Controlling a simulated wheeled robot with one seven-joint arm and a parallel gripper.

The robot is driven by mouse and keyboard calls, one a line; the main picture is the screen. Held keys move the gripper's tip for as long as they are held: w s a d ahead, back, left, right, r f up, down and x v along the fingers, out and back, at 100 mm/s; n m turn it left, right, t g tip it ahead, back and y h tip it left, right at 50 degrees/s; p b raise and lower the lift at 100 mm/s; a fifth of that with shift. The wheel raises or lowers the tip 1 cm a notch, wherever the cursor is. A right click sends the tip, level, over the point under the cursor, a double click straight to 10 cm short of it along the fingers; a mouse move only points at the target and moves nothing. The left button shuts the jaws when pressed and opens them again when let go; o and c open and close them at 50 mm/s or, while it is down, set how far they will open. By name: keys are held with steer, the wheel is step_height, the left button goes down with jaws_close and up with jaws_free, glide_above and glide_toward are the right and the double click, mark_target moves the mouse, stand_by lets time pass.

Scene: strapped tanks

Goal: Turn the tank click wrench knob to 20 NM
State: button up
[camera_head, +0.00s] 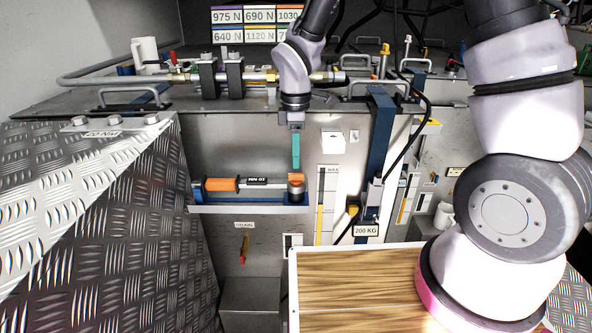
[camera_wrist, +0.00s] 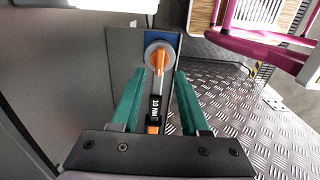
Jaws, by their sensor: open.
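The click wrench (camera_head: 222,184) lies on a blue-edged shelf on the tank's front, with an orange handle at its left and a round grey head at its right. Its orange knob (camera_head: 296,178) sits on that head; in the wrist view the knob (camera_wrist: 158,62) points roughly along the wrench. The dark label (camera_wrist: 155,107) appears to read 10 NM. My gripper (camera_head: 296,152) points down just above the knob. In the wrist view its two green fingers (camera_wrist: 160,75) are open, one on each side of the wrench, with nothing between them gripped.
A wall panel stands close behind the shelf. A blue strap (camera_head: 380,140) with a 200 KG label (camera_head: 366,231) hangs to the right. A wooden-topped surface (camera_head: 355,285) is in front. A 20 NM sign (camera_head: 103,134) is on the left tread-plate block. Hoses and handles crowd the tank top.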

mark_target(296, 174)
step_height(296, 174, down, 5)
steer(key=shift+r, duration=0.1)
stand_by(0.3)
jaws_close()
